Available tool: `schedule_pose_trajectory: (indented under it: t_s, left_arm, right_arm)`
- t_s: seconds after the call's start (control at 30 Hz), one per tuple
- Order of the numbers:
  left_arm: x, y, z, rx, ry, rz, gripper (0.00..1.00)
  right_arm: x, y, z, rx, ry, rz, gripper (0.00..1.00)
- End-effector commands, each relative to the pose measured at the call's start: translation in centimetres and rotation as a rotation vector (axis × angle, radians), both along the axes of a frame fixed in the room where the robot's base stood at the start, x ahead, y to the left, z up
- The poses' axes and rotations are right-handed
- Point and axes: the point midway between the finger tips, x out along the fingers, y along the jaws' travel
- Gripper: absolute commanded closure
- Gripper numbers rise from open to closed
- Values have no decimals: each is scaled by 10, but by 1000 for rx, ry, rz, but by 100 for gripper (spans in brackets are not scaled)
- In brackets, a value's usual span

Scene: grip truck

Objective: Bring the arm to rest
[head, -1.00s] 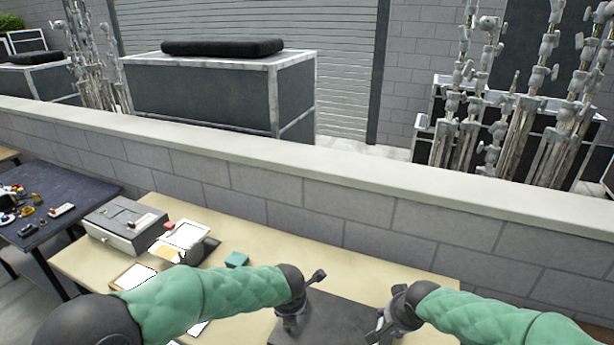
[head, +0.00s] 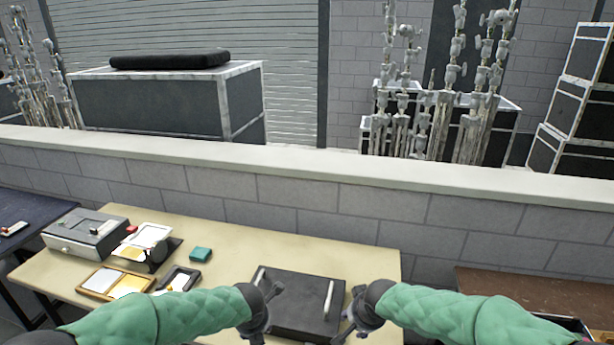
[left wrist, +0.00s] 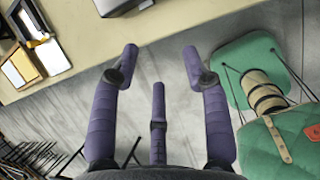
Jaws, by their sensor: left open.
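My left gripper (head: 268,308) hangs at the front edge of the tan table (head: 235,240), left of and in front of the dark flat case. The two grippers are apart. Both green-sleeved arms reach in from the lower corners.
The dark case (head: 305,302) with two light handles lies on the table. A grey box (head: 85,235), a wooden tray (head: 95,283) and a teal block (head: 201,254) lie to its left. A low wall (head: 260,200) stands behind. A green padded item (left wrist: 252,62) is on the floor side.

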Motion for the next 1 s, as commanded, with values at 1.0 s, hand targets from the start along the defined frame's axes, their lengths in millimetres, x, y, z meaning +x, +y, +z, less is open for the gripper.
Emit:
schedule_pose_trajectory:
  t_s: [1.0]
  left_arm:
    - [-134, -48, -207, -735, 494, 1962, 53]
  right_arm:
    - [0, 0, -1, -1, 2, 1, 49]
